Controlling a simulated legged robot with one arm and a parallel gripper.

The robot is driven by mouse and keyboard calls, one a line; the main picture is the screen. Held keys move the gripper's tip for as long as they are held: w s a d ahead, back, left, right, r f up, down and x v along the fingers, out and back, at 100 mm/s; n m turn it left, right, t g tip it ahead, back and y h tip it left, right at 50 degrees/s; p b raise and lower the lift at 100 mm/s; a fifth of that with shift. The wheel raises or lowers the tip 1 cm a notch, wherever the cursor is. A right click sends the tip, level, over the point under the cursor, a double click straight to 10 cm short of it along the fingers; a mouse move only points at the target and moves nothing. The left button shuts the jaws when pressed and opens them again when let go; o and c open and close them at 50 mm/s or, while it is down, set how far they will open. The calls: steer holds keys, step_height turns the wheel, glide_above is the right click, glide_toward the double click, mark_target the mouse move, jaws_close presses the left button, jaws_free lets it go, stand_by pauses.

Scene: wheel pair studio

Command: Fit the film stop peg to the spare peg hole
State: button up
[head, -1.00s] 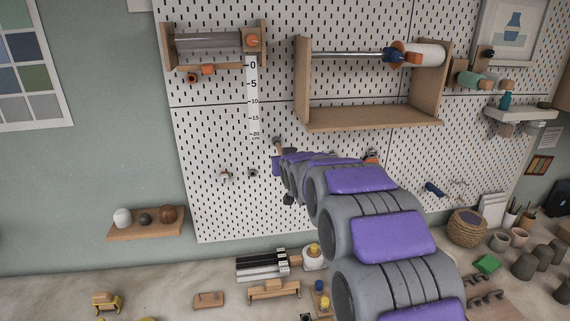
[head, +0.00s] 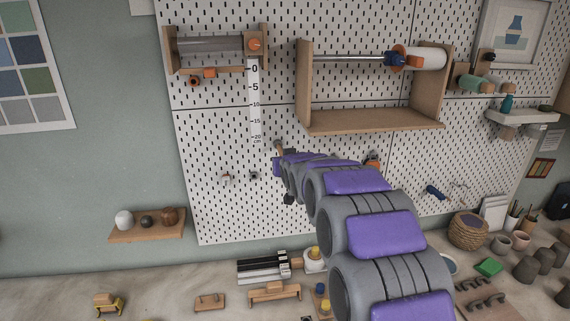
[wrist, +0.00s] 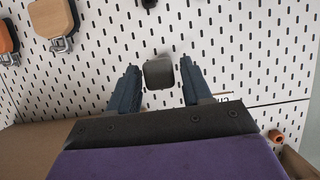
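In the wrist view, my gripper (wrist: 157,83) has its two dark blue fingers spread, one on each side of a dark grey squarish block (wrist: 158,73). A narrow gap shows on both sides of the block. The block may be the film stop peg, but I cannot be sure. In the head view my gripper (head: 279,166) is at the white pegboard (head: 222,212), just right of and below the scale strip (head: 255,105). A small brownish piece (head: 279,146) shows just above it. Many slots show in the board; I cannot tell which is the spare peg hole.
A wooden holder with a roller (head: 212,46) is at the upper left, and a larger wooden frame (head: 372,120) with a rod is to its right. Small fittings (head: 253,175) are on the board at left. Below, the bench (head: 150,285) holds several parts.

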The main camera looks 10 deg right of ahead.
steer(key=shift+o, duration=1.3)
steer(key=b+v, duration=0.1)
steer(key=v, duration=1.6)
steer(key=shift+b, duration=0.3)
